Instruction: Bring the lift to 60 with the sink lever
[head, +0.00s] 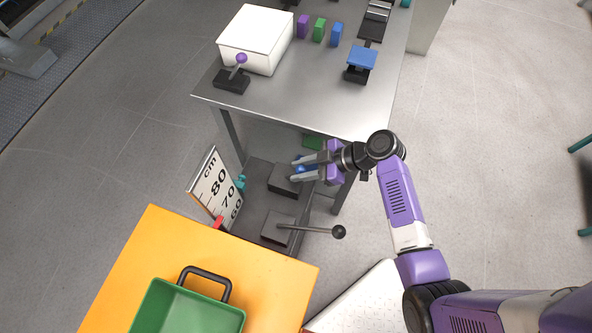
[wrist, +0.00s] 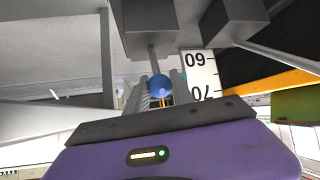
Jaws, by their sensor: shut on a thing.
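My gripper (head: 298,168) is shut on the blue ball knob (head: 301,167) of a lever under the steel table; the knob also shows between the fingers in the wrist view (wrist: 160,86). The lever comes from a dark block (head: 283,179). A second lever (head: 318,229), with a black ball, sticks out from another block. No label tells which is the sink lever. The orange lift top (head: 150,240) stands beside a white cm scale (head: 207,188) marked 80, 70 and 60. A red pointer (head: 218,222) is near the scale's lower visible end; I cannot read its exact level.
A green tray with a black handle (head: 205,282) rests on the orange top. The steel table (head: 290,95) above carries a white box (head: 252,40), a purple-knobbed lever (head: 240,60) and small coloured blocks (head: 320,30). Its leg and edge are close to my arm. Floor on the right is clear.

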